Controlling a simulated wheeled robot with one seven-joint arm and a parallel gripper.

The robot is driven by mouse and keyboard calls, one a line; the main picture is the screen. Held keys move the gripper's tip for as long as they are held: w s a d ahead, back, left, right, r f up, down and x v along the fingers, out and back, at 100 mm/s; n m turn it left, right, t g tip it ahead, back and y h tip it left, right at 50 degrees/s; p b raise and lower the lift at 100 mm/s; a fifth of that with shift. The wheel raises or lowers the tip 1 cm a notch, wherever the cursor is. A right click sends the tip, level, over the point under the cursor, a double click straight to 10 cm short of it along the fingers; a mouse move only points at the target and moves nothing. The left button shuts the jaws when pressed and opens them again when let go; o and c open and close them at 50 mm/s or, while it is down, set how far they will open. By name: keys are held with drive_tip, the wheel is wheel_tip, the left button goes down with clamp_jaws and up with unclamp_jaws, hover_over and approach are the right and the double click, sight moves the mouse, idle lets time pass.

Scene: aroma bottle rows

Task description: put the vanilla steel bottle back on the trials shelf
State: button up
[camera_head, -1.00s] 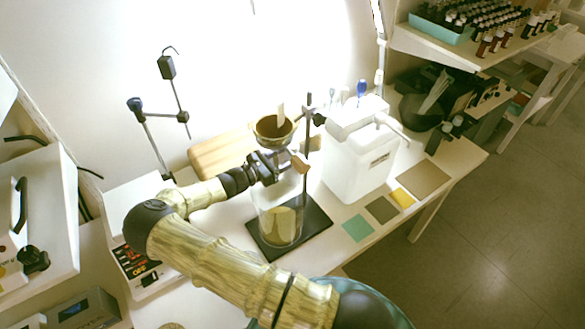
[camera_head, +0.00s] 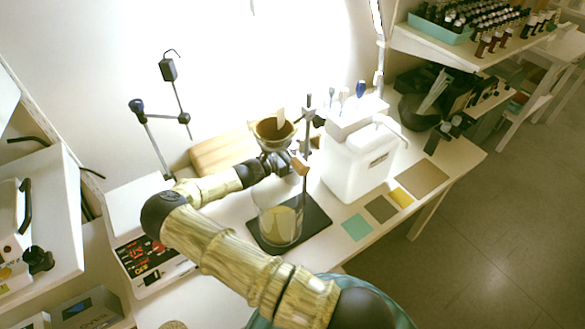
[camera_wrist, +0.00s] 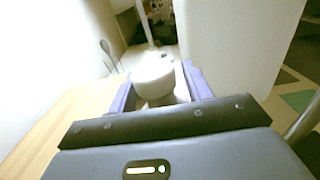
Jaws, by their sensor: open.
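My gripper (camera_wrist: 155,80) is open, with its two purple fingers on either side of a pale, round-topped cylinder (camera_wrist: 153,74). I cannot tell whether this is the vanilla steel bottle, as no label is readable, nor whether the fingers touch it. In the head view the gripper is behind the ring stand and funnel (camera_head: 273,130), and its fingertips are hidden. A shelf (camera_head: 435,48) at the upper right bears a teal tray (camera_head: 440,32) of several dark bottles and a row of other bottles. No label shows whether it is the trials shelf.
A glass vessel (camera_head: 280,224) stands on a black base (camera_head: 312,222) close to my arm. A white container (camera_head: 355,170) is to the right; a wooden block (camera_head: 215,152) is behind. Coloured squares lie at the bench's front right. A scale (camera_head: 150,262) is at left.

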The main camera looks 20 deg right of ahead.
drive_tip(key=shift+c, duration=0.4)
clamp_jaws()
drive_tip(key=shift+r, duration=0.1)
wheel_tip(320, 180, up, 18)
drive_tip(key=shift+b, duration=0.45)
